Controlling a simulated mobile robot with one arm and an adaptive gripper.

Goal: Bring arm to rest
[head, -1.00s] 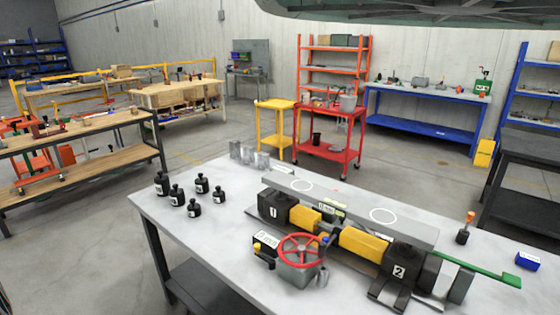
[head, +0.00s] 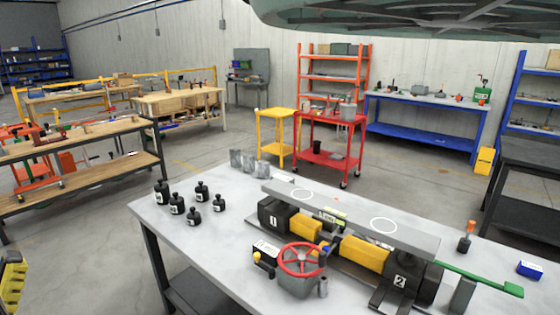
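A black and yellow part (head: 12,282) shows at the lower left edge, cut off by the frame. It looks like the end of my arm, with my gripper; its fingers cannot be made out, so I cannot tell if they are open or shut. It is left of the grey workbench (head: 225,245) and apart from it.
Several black weights (head: 176,204) stand at the bench's left. A green-ended bar (head: 485,278), an orange-topped tool (head: 465,240) and a blue box (head: 529,268) are at its right. A red cart (head: 328,168) and yellow stand (head: 275,140) stand behind. Open floor lies left of the bench.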

